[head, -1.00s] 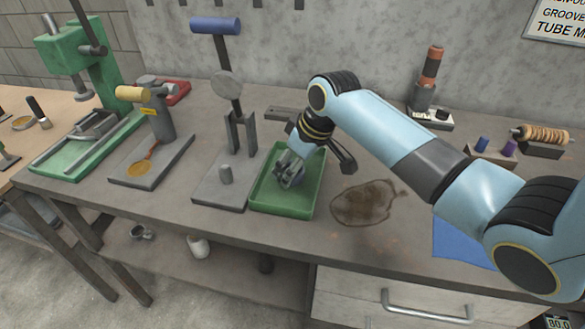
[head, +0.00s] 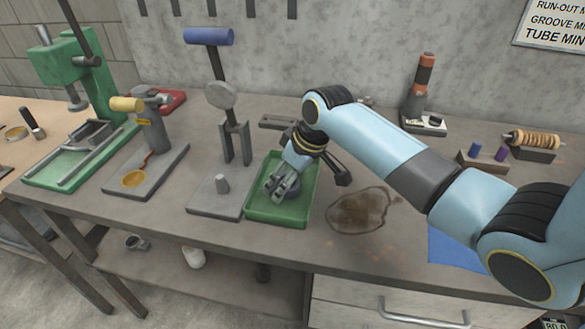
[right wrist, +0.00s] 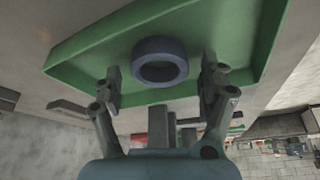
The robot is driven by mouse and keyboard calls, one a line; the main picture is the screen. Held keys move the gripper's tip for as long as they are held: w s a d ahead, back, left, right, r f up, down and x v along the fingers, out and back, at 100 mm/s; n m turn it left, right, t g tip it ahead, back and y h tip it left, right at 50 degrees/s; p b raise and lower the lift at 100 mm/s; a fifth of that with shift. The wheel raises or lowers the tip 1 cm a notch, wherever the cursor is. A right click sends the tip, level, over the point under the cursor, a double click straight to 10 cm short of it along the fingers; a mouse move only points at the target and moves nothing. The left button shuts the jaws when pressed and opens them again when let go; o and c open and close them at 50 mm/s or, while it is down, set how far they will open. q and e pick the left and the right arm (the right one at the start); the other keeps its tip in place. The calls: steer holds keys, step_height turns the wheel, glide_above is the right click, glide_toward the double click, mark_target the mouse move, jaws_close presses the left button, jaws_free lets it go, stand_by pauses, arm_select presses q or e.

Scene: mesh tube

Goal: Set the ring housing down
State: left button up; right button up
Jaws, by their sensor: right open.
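The ring housing (right wrist: 160,62) is a dark blue-grey ring. In the right wrist view it lies flat on the floor of the green tray (right wrist: 215,30), between and just beyond my fingertips. My right gripper (right wrist: 160,85) is open, with a finger on each side and a gap to the ring. In the head view my right gripper (head: 280,190) is over the green tray (head: 262,213), and the ring (head: 293,187) is partly hidden behind its fingers. My left gripper is not in view.
Left of the tray stands a grey-based fixture (head: 215,195) with a blue-handled tool. A brown stain (head: 358,210) and a blue cloth (head: 455,246) lie to the right. A spool (head: 533,140) and a red-black column (head: 424,85) stand farther right.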

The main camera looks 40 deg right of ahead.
steer(key=v, duration=1.1)
steer(key=shift+s+r, duration=0.2)
steer(key=shift+r, duration=0.15)
